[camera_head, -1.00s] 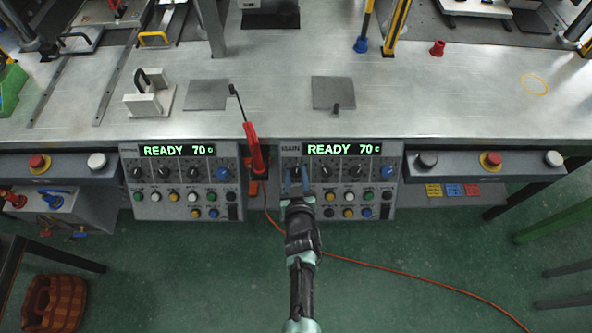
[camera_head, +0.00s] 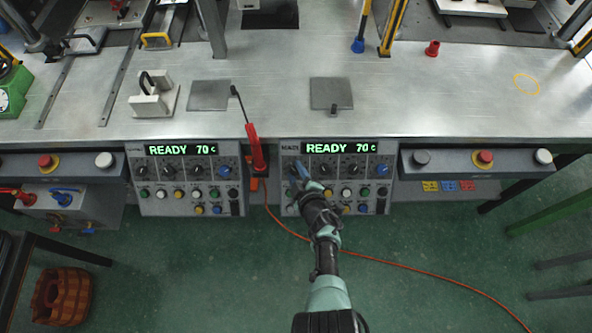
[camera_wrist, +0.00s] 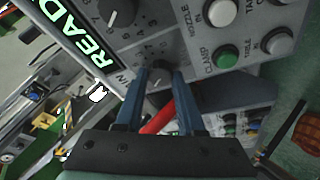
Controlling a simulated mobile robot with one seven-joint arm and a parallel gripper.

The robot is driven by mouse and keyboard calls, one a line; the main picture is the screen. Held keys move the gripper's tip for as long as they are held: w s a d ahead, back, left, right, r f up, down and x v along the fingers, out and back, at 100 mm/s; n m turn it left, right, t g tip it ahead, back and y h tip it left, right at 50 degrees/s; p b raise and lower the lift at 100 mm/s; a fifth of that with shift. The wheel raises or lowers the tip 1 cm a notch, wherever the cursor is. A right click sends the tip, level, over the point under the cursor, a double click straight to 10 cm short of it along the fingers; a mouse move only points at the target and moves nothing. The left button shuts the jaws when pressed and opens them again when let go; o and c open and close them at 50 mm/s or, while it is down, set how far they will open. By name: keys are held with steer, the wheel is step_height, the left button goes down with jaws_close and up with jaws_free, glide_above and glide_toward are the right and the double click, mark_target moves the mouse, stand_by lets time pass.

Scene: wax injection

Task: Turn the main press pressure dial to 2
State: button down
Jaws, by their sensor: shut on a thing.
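The right-hand control panel (camera_head: 388,172), whose small label seems to read MAIN, carries a READY 70 c display and a row of black dials. My gripper (camera_head: 299,172) is at the leftmost dial of that row. In the wrist view my gripper (camera_wrist: 157,84) has its blue fingers on either side of a dark dial (camera_wrist: 158,72) and is shut on it. Digits circle this dial, but the fingers hide part of the scale and its setting cannot be read. A neighbouring dial (camera_wrist: 119,10) shows at the top of the wrist view.
A similar panel (camera_head: 170,182) with its own READY display is at the left. A red-handled tool (camera_head: 255,146) hangs between the panels. Coloured buttons, including a green one (camera_wrist: 224,57), sit close to my fingers. An orange cable (camera_head: 400,264) crosses the floor.

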steer(key=shift+n+g+p, duration=0.4)
steer(key=shift+n+g, duration=0.2)
steer(key=shift+n, duration=1.4)
steer(key=c, duration=0.5)
jaws_free()
steer(key=shift+r, duration=0.1)
steer(key=shift+p+v, duration=6.1)
steer(key=shift+v, duration=0.35)
steer(key=shift+w+d, duration=0.1)
